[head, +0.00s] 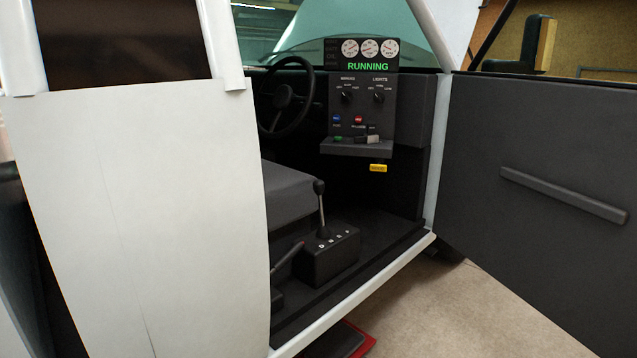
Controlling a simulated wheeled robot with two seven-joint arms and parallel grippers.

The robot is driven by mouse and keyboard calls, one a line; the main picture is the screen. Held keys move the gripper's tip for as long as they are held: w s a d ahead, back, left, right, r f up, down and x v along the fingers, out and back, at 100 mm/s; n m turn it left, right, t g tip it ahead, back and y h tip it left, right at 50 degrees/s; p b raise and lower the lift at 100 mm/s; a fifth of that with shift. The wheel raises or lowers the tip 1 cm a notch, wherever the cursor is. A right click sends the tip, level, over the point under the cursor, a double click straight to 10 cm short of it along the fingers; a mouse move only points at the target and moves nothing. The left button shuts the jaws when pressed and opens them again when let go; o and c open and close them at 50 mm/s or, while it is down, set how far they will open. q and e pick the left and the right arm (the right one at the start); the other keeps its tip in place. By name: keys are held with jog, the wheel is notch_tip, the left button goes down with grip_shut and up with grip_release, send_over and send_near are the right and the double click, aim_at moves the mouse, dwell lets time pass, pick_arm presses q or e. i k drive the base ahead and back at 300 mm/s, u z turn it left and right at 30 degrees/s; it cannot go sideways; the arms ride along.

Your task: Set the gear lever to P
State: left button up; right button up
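The gear lever (321,211) is a thin metal rod with a black ball knob. It rises from a black box (328,259) on the cab floor and stands nearly upright, with the knob tilted slightly left. A row of small white marks lies on the top of the box at the lever's foot; they are too small to read, so I cannot tell which position the lever is in. Neither of my grippers is in view, and nothing touches the lever.
A white body panel (140,200) blocks the left side. The open door (545,190) stands at the right. Between them lie the seat (288,190), a hand lever (288,257), the steering wheel (285,97) and a control panel (362,100) reading RUNNING. Open space surrounds the knob.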

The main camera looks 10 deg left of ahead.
aim_at(322, 209)
jog(key=z, duration=0.5)
jog(key=i, duration=1.6)
jog(key=u, duration=0.05)
